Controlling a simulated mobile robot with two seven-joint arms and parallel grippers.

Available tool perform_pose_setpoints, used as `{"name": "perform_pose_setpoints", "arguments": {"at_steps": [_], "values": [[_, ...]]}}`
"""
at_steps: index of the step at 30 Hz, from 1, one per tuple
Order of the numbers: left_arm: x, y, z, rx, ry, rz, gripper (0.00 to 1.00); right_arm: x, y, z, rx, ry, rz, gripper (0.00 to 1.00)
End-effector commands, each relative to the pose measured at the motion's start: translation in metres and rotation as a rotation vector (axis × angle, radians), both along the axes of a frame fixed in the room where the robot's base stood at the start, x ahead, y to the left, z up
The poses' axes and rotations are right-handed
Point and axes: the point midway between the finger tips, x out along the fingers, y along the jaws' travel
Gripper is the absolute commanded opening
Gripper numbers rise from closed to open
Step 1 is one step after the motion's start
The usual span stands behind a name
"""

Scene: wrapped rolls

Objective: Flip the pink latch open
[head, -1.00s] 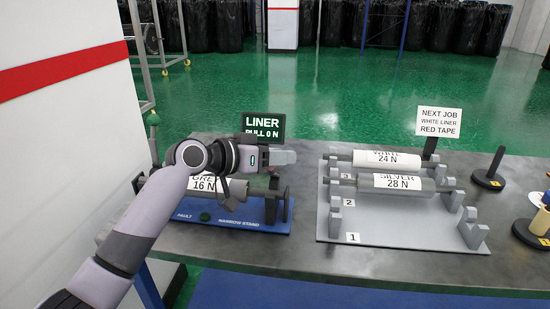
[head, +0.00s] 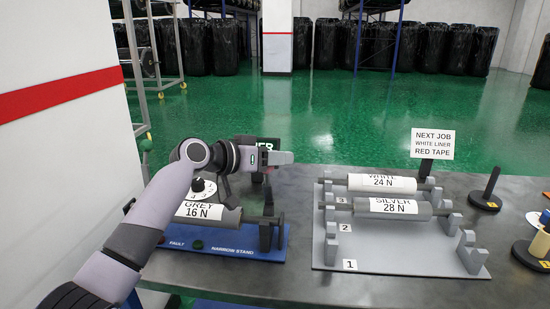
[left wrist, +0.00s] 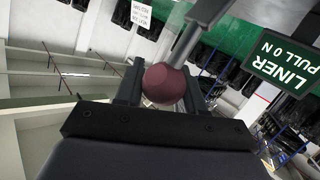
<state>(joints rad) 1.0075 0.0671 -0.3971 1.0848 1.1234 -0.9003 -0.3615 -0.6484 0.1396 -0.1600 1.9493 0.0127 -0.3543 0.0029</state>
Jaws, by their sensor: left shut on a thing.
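The pink latch shows in the left wrist view as a dull pink ball knob (left wrist: 163,85) on a grey rod. It sits between the two fingers of my left gripper (left wrist: 160,88), which is shut on it. In the head view my left gripper (head: 284,158) is above the right end of the blue narrow stand (head: 240,252), in front of the liner sign (head: 269,144). The latch cannot be made out clearly there. My right gripper is not in view.
The grey roll (head: 205,212) marked 16 N lies on the narrow stand, with a white dial (head: 203,188) behind it. To the right a grey rack (head: 400,258) carries the white roll (head: 382,183) and silver roll (head: 392,206). A sign (head: 433,143) stands behind it.

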Motion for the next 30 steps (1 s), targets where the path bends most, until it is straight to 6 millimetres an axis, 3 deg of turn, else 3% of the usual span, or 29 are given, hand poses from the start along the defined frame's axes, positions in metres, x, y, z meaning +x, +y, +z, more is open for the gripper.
{"name": "perform_pose_setpoints", "arguments": {"at_steps": [1, 29, 30], "values": [[0.0008, 0.0044, -0.0217, 0.030, 0.028, 0.005, 0.00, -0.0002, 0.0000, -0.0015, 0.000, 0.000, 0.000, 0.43], [0.0008, 0.0048, -0.0223, 0.031, 0.030, 0.006, 0.00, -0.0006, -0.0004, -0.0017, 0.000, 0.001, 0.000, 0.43], [0.0007, 0.0048, -0.0224, 0.031, 0.031, 0.006, 0.48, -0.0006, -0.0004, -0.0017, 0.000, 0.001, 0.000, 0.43]]}}
